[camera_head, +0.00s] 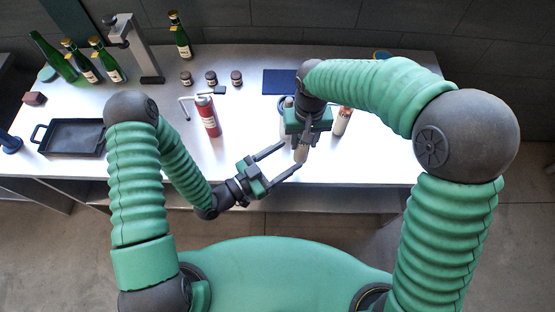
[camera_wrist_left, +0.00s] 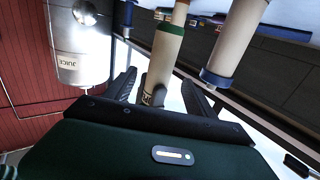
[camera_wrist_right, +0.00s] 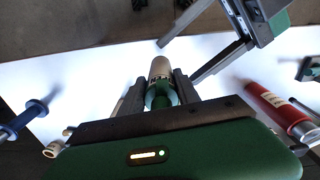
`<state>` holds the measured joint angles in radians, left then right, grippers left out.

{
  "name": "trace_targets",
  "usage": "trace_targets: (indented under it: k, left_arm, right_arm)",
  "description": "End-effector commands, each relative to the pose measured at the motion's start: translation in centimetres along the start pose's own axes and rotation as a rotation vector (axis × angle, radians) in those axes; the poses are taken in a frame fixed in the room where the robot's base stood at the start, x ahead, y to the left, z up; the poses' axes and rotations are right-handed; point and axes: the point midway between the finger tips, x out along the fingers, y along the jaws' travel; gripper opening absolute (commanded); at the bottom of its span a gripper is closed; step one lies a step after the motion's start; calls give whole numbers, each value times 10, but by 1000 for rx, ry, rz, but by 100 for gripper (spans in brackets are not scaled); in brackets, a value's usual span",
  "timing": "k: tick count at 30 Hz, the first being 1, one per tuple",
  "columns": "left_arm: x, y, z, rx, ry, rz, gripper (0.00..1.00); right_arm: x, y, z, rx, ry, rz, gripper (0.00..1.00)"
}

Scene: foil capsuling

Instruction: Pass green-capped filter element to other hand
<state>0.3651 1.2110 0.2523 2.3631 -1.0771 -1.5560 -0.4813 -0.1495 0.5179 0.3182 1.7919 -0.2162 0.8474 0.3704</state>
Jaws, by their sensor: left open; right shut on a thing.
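The filter element is a pale tube with a green cap. In the head view its body (camera_head: 301,154) hangs below my right gripper (camera_head: 304,140), above the table's front edge. In the right wrist view the green cap (camera_wrist_right: 160,92) sits between my right gripper's closed fingers (camera_wrist_right: 155,90), and the pale body (camera_wrist_right: 160,67) sticks out past them. My left gripper (camera_head: 292,155) is open, its fingertips on either side of the body. The left wrist view shows the tube (camera_wrist_left: 163,65) between the left fingers (camera_wrist_left: 158,88). I cannot tell whether they touch it.
A red bottle (camera_head: 208,116) stands left of the grippers. A pale tube with a brown top (camera_head: 343,120) stands close to the right gripper. A blue-ended tube (camera_wrist_left: 235,42) shows in the left wrist view. A black tray (camera_head: 75,137) and green bottles (camera_head: 106,62) lie farther left.

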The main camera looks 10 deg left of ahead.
Motion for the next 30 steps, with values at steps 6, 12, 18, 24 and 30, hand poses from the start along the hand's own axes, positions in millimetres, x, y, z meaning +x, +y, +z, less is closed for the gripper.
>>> trace_targets:
  k: [6, 12, 18, 24, 30]
  left_arm:
    - [52, 1, -1, 1, 2, 2, 64]
    - [86, 0, 0, 0, -1, 1, 64]
    - [96, 0, 1, -1, -3, -1, 64]
    - [96, 0, 1, -1, -3, 0, 61]
    - [96, 0, 1, -1, -3, 0, 35]
  right_arm:
    - [0, -1, 0, -1, 1, 1, 0]
    - [0, -1, 0, 0, 1, 1, 0]
    - [0, -1, 0, -1, 1, 1, 0]
    - [0, -1, 0, -1, 1, 1, 0]
    - [0, -1, 0, 0, 1, 1, 0]
